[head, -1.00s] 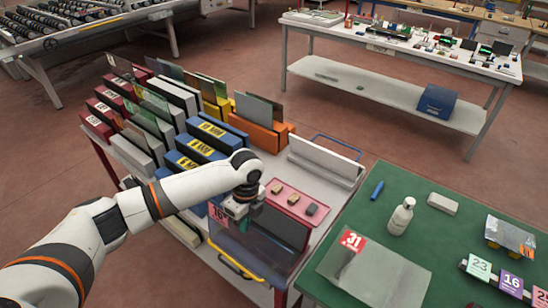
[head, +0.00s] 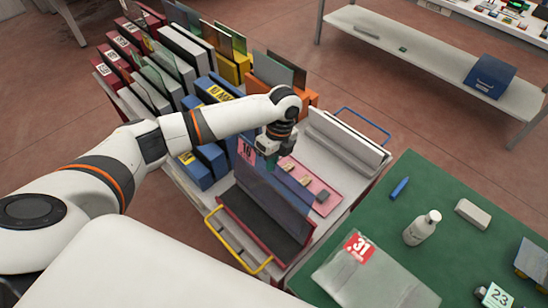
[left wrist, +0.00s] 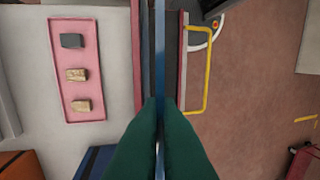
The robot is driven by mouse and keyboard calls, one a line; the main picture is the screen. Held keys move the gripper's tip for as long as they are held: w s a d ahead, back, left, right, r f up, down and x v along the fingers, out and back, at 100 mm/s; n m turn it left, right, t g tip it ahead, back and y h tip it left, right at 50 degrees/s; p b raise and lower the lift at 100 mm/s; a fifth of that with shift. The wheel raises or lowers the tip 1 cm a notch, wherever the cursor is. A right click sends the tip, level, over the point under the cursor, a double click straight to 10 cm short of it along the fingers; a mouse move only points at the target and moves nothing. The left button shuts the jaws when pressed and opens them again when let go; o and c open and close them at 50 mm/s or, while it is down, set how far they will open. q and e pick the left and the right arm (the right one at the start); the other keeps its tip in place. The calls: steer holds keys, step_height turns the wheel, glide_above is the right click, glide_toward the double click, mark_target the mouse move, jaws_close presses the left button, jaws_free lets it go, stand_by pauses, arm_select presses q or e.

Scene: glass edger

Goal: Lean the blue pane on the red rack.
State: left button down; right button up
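The blue pane (head: 270,197) is upright, see-through bluish, with a pink label at its upper left corner. My left gripper (head: 269,156) is shut on its top edge. In the left wrist view the green fingers (left wrist: 160,130) close on the pane (left wrist: 160,60), seen edge-on. The pane stands over a dark, red-edged tray at the cart's front; whether its lower edge touches the tray is unclear. The red rack (head: 127,47) is a row of red blocks with white labels at the cart's far left, well away from my gripper. My right gripper is not in view.
White, blue (head: 196,170), yellow and orange (head: 257,87) racks with panes stand between my gripper and the red rack. A pink tray (head: 325,184) with small blocks lies right of the pane. A yellow handle (head: 233,245) is in front. A green table (head: 380,230) stands right.

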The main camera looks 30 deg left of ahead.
mark_target(272, 179)
arm_select(q)
steer(key=shift+r, duration=0.15)
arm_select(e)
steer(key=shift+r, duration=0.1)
